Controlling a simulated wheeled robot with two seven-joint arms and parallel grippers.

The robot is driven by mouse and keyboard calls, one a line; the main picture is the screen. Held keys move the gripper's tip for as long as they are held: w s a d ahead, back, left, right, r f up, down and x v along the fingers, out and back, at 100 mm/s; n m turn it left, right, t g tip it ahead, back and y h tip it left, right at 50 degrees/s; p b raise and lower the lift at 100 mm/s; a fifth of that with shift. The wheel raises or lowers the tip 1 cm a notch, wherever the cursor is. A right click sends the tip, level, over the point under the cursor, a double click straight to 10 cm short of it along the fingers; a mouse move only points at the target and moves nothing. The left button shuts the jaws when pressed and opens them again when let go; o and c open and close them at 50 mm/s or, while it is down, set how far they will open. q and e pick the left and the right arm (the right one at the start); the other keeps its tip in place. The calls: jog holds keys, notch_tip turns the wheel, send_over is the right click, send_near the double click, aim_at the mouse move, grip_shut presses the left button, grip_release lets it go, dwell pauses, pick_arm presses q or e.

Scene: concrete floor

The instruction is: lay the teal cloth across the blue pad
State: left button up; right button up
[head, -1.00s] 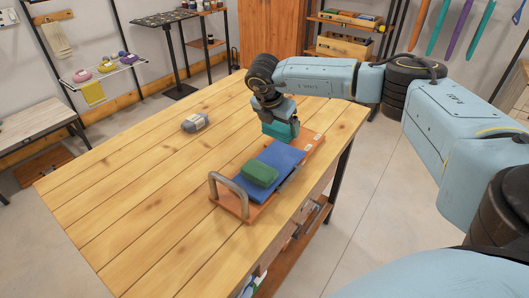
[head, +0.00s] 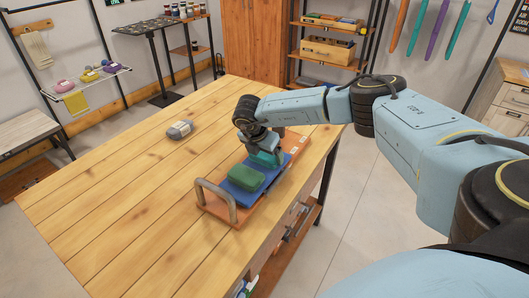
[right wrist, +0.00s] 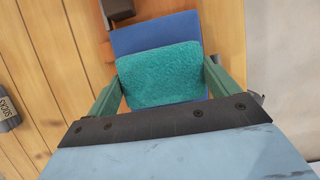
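My left gripper is not in view.
The orange board (head: 216,209) has a grey handle (head: 215,190) at its near end and lies along the wooden table's (head: 110,200) right edge. A grey bundle (head: 180,130) lies left of the board. The table's left side is clear.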

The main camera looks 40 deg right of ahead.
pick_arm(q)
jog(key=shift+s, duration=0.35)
pick_arm(e)
jog(key=shift+o, duration=1.2)
jog(key=shift+r, duration=0.25)
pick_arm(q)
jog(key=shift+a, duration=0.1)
pick_arm(e)
jog(key=v, duration=1.1)
jog(key=shift+a+r, duration=0.25)
jog(key=shift+r, duration=0.05)
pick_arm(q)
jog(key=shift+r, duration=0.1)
pick_arm(e)
jog(key=shift+s, duration=0.1)
